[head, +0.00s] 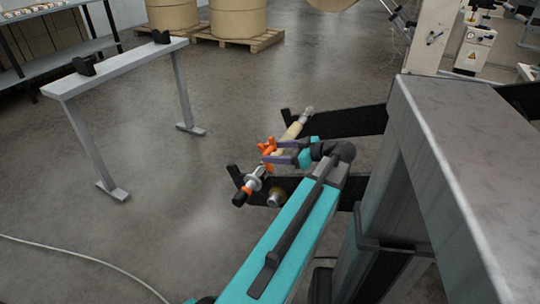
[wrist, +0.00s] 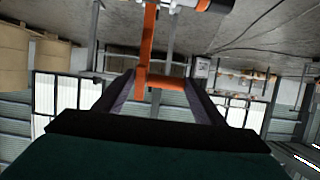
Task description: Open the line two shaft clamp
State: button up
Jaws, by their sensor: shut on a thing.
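An orange clamp handle (head: 268,147) sits on the shaft (head: 292,131) held between two black arms, left of the large grey machine body. My gripper (head: 276,152) is shut on this handle. In the wrist view, the orange lever (wrist: 148,42) comes down from the top, and its orange crossbar (wrist: 170,83) lies between the two fingers of my gripper (wrist: 160,84). The shaft's near end has a metal collar and an orange ring (head: 247,190). My arm hides part of the shaft's surroundings. I cannot read any line number.
The black arms (head: 352,122) (head: 315,190) and grey machine body (head: 480,180) crowd the right side. A grey stand with two black cradles (head: 115,66) is at left. Kraft rolls (head: 238,18) stand on pallets behind. A cable (head: 85,258) crosses the otherwise clear floor.

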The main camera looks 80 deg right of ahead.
jog(key=shift+o, duration=0.2)
jog(key=shift+s+a+f, duration=0.1)
jog(key=shift+s+f, duration=0.15)
jog(key=shift+s, duration=0.2)
jog(key=o, duration=1.5)
jog(key=shift+r, duration=0.1)
